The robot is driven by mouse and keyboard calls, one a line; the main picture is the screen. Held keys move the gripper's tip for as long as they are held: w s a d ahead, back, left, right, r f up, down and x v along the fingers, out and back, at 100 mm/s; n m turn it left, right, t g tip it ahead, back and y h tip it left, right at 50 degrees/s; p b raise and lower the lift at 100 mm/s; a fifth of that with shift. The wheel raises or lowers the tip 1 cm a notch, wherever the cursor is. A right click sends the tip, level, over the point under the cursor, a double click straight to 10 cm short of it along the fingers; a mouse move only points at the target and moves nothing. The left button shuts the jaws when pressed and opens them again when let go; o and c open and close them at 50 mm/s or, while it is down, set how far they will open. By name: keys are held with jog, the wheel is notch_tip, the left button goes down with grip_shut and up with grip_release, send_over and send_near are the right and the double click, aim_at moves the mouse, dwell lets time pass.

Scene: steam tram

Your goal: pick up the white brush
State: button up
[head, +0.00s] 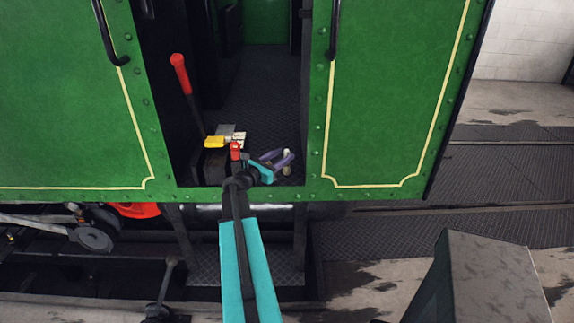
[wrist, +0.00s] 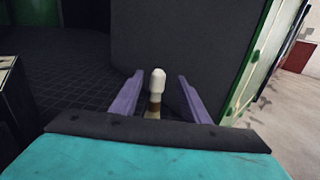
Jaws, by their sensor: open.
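The white brush (wrist: 158,82) shows in the wrist view as an upright, rounded white end above a brownish lower part. My gripper (wrist: 155,80) is open, with one purple finger to the left of the brush and one to the right. There is a visible gap on both sides, and the lower end of the brush is hidden behind my gripper's body. In the head view my gripper (head: 282,161) is inside the tram doorway near the floor, and a small pale part of the brush (head: 287,156) shows by the purple fingers.
Left of my gripper in the doorway are a yellow item (head: 214,142), a red-handled lever (head: 180,75) and a small red piece (head: 235,150). Green tram panels (head: 395,90) flank the opening on both sides. The dark floor (head: 262,105) behind is clear.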

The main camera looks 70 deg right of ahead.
aim_at(288, 150)
jog(key=shift+p+x, duration=0.6)
jog(key=shift+x, duration=1.15)
grip_shut()
jog(key=shift+r, duration=0.1)
jog(key=shift+r+b, duration=0.5)
jog(key=shift+r, duration=0.25)
jog(key=shift+r+b, duration=0.45)
jog(key=shift+r, duration=0.45)
jog(key=s+a, duration=0.3)
jog(key=a, duration=0.2)
jog(key=s+a+r+p, duration=0.1)
jog(key=s+a, duration=0.3)
jog(key=a, duration=0.2)
jog(key=shift+a+r, duration=0.3)
jog(key=shift+a, duration=0.05)
